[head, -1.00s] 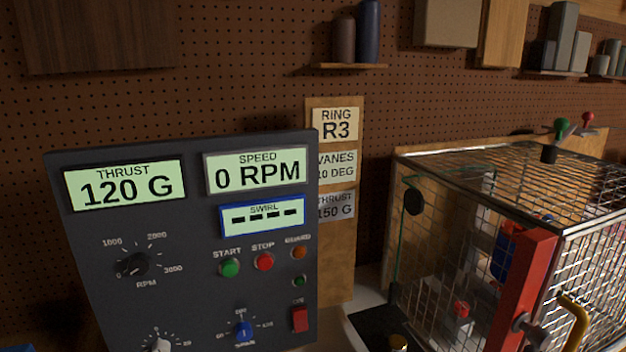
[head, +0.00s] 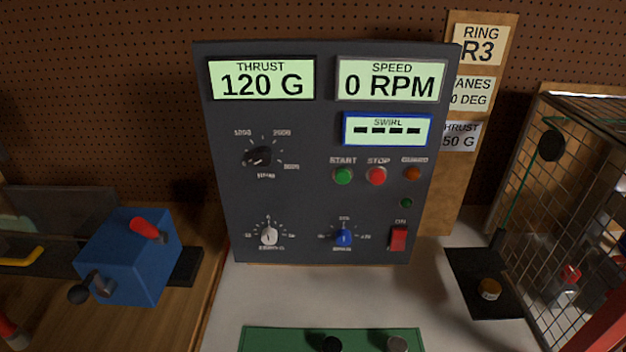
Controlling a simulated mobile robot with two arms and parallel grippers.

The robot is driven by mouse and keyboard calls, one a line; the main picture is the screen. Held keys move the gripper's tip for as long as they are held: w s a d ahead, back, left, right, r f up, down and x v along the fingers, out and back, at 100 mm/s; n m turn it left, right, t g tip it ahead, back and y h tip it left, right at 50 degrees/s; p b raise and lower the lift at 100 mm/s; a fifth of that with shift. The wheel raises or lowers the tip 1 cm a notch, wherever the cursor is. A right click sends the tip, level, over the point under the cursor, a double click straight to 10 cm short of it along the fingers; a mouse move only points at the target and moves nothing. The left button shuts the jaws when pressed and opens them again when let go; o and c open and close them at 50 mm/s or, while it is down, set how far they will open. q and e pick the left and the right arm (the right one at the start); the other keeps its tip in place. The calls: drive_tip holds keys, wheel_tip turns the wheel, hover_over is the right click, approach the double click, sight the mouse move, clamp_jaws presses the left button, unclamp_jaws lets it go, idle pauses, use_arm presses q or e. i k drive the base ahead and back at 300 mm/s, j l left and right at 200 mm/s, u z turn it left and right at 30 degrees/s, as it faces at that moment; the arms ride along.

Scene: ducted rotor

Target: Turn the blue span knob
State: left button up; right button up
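The blue span knob (head: 343,237) sits low on the dark control panel (head: 300,205), right of a white knob (head: 268,235). Its pointer looks to be roughly upright, within a small printed scale. The panel's displays read THRUST 120 G (head: 262,78), SPEED 0 RPM (head: 389,80) and SWIRL with dashes (head: 387,130). Neither of my grippers shows in the head view.
A red switch (head: 398,238) is right of the blue knob. A green mat (head: 290,339) with two knobs lies in front of the panel. A blue vise-like block (head: 135,262) stands left; a wire cage (head: 560,170) stands right.

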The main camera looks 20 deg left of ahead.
sight(343, 237)
drive_tip(key=k+l+u, duration=0.15)
drive_tip(key=l, duration=0.3)
drive_tip(key=k+l+u, duration=0.1)
drive_tip(key=l, duration=0.35)
drive_tip(key=k+l+u, duration=0.15)
drive_tip(key=l, duration=0.25)
drive_tip(key=k+l+u, duration=0.15)
drive_tip(key=l, duration=0.25)
drive_tip(key=k+l+u, duration=0.1)
drive_tip(key=k+l, duration=0.15)
drive_tip(key=l, duration=0.15)
